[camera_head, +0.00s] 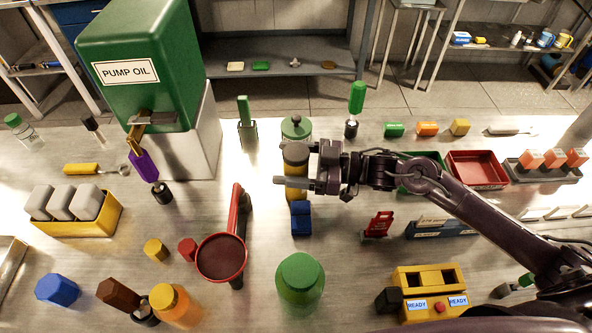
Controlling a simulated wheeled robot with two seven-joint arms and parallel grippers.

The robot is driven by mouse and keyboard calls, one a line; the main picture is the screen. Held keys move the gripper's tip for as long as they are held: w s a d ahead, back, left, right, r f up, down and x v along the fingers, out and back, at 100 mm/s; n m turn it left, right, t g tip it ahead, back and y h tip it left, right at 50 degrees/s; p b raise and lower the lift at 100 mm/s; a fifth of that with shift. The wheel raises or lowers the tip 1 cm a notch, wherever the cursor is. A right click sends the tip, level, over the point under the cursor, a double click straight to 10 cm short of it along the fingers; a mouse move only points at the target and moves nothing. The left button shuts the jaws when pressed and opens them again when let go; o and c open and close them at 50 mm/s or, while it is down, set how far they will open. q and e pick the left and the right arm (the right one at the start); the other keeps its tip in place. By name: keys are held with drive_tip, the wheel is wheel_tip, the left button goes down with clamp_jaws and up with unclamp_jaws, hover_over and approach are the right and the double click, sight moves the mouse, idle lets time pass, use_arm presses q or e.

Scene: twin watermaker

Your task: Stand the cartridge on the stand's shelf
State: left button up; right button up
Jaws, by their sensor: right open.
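A yellow cylinder with a dark top, which looks like the cartridge (295,160), stands upright near the middle of the bench. My right gripper (294,181) reaches in from the right at the cylinder. Its jaws are open, and one finger crosses in front of the cylinder's lower part. The other finger is mostly hidden, and I cannot tell whether the cylinder touches either one. A small blue block-like piece (301,218) is just in front of the cylinder; it may be the stand, but its shelf is not clear. My left gripper is not in view.
A green-lidded jar (296,127) stands close behind the cylinder. A red round pan (221,257) and a green-capped bottle (300,280) are in front. A green pump oil tank (140,65) stands at back left. A red tray (476,170) lies right.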

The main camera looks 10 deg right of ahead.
drive_tip(key=shift+w+a, duration=0.15)
drive_tip(key=shift+a, duration=0.2)
drive_tip(key=shift+c, duration=0.4)
drive_tip(key=c, duration=1.2)
drive_tip(key=shift+c, duration=0.8)
drive_tip(key=shift+r, duration=0.15)
